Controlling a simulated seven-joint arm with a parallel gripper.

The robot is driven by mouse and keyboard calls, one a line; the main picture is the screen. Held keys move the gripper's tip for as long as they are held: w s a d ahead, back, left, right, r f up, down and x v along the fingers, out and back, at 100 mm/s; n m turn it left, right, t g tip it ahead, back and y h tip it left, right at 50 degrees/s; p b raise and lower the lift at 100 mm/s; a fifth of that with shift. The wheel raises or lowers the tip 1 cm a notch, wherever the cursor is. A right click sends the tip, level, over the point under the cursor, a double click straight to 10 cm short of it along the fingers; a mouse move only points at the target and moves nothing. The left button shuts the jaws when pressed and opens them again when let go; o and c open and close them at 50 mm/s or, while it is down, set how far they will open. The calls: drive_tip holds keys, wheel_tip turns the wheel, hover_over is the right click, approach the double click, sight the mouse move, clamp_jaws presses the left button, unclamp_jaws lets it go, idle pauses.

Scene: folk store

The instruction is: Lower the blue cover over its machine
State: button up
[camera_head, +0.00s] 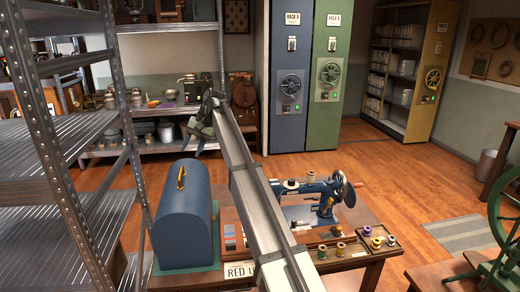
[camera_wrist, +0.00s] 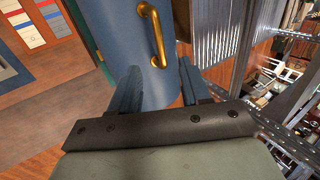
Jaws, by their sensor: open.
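The blue cover (camera_head: 184,218) is a domed case with a brass handle (camera_head: 181,177) on top. It stands upright at the left end of the wooden table, left of the sewing machine. The blue sewing machine (camera_head: 315,195) is uncovered on its wooden base, partly hidden behind my arm. My gripper (camera_head: 203,128) is above and slightly right of the cover in the head view. In the wrist view the open fingers (camera_wrist: 158,88) point toward the cover's curved blue side (camera_wrist: 115,35), with the brass handle (camera_wrist: 153,32) ahead of them. Nothing is between the fingers that I can make out.
Several thread spools (camera_head: 376,243) sit at the table's front right. A tall metal shelf (camera_head: 75,190) stands close on the cover's left. A label plate (camera_head: 240,271) is at the table's front edge. Open wooden floor (camera_head: 365,180) lies behind the table.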

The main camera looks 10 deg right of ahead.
sight(181, 171)
drive_tip(key=shift+f, duration=0.1)
drive_tip(key=shift+x, duration=4.75)
drive_tip(key=shift+a+f, duration=0.1)
clamp_jaws()
drive_tip(key=shift+r, duration=0.2)
